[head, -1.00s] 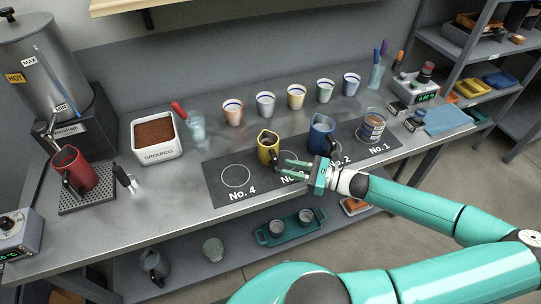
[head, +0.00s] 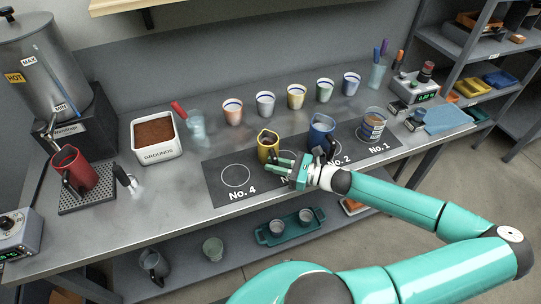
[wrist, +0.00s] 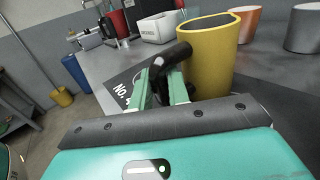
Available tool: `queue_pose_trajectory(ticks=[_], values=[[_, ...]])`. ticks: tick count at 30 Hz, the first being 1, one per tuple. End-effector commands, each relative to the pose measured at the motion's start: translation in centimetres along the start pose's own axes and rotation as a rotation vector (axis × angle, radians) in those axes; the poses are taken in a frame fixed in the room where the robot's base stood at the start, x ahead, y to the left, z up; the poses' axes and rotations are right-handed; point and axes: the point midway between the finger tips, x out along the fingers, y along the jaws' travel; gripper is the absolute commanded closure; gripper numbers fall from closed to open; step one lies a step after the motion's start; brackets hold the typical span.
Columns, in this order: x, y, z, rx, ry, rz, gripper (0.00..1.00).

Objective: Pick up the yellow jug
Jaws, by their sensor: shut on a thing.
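The yellow jug (head: 267,146) stands upright on the dark mat (head: 217,188), between the No. 4 circle and the blue jug. In the wrist view the yellow jug (wrist: 210,55) is close, with its black handle (wrist: 172,62) turned toward me. My gripper (head: 283,164) is at the jug's near side. In the wrist view its green fingers (wrist: 163,88) are on either side of the black handle and shut on it. The jug's base is partly hidden by my gripper.
The blue jug (head: 321,132) stands close to the right of my gripper. Several small cups (head: 265,104) stand in a row behind. The grounds box (head: 157,155) and a red jug (head: 72,170) are to the left. The counter between the grounds box and the mat is clear.

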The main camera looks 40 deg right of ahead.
Motion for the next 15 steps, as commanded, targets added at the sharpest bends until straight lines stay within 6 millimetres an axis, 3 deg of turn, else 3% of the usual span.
queue_pose_trajectory(ticks=[15], values=[[-0.02,-0.03,0.83,-0.002,-0.001,0.000,1.00]])
